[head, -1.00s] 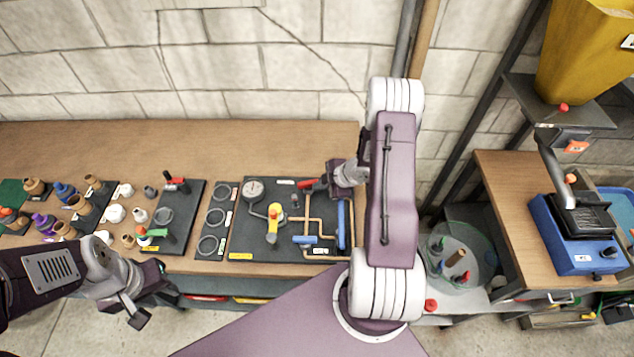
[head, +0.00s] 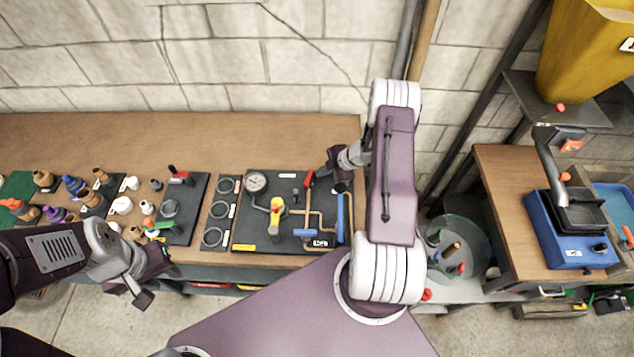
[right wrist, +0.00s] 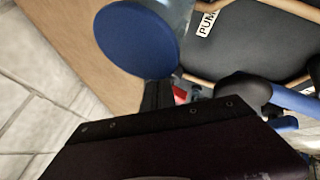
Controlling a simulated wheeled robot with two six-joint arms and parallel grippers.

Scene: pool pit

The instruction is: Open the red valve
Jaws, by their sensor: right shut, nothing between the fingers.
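The red valve handle (head: 309,178) is on the upper right of the dark pipe board (head: 262,240) on the bench. It points diagonally up to the right in the head view. My right gripper (head: 329,180) is shut and empty, just right of the handle; I cannot tell whether they touch. In the right wrist view, a small red piece (right wrist: 180,94), probably the handle, shows past the dark gripper body, and most of it is hidden. My left gripper (head: 151,279) is open and empty in front of the bench's front edge, far from the valve.
The board also carries a gauge (head: 256,182), a yellow valve handle (head: 277,206), copper pipes and a blue cylinder (head: 340,212). A large blue disc (right wrist: 137,38) is close to my right wrist camera. A ring board (head: 220,213) stands left. The bench's back strip is clear.

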